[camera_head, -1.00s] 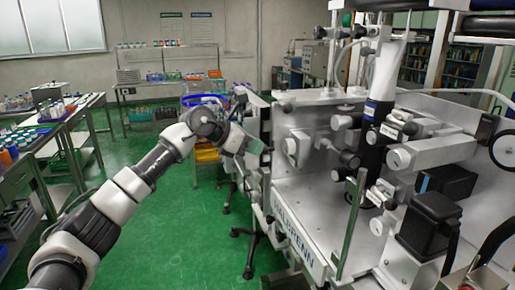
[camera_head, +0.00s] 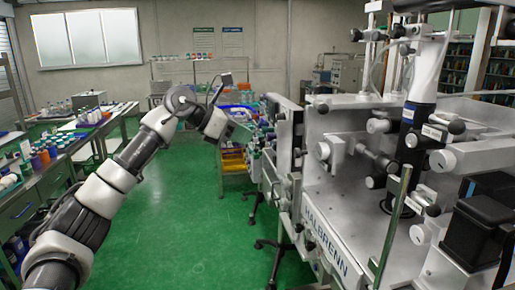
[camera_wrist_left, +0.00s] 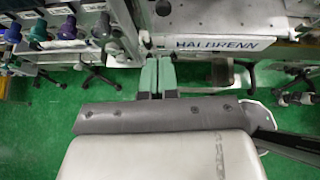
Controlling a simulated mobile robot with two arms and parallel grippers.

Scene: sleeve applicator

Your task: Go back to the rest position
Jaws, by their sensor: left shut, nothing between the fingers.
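My left arm reaches in from the lower left of the head view. Its gripper (camera_head: 250,136) is in front of the left end of the sleeve applicator machine (camera_head: 335,240), partly lost against the parts behind it. In the left wrist view the two green fingers (camera_wrist_left: 157,75) are together, with nothing between them. They point toward the machine's side panel, which carries the HALBRENN lettering (camera_wrist_left: 225,44). I cannot tell from the views how close the fingertips are to the machine. My right gripper is not in view.
A bench with bottles and jars (camera_head: 40,160) stands at the left. A cart with a yellow bin (camera_head: 233,161) is just behind the gripper area. Green floor (camera_head: 190,235) is open between bench and machine. A caster leg (camera_head: 270,243) sticks out under the machine.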

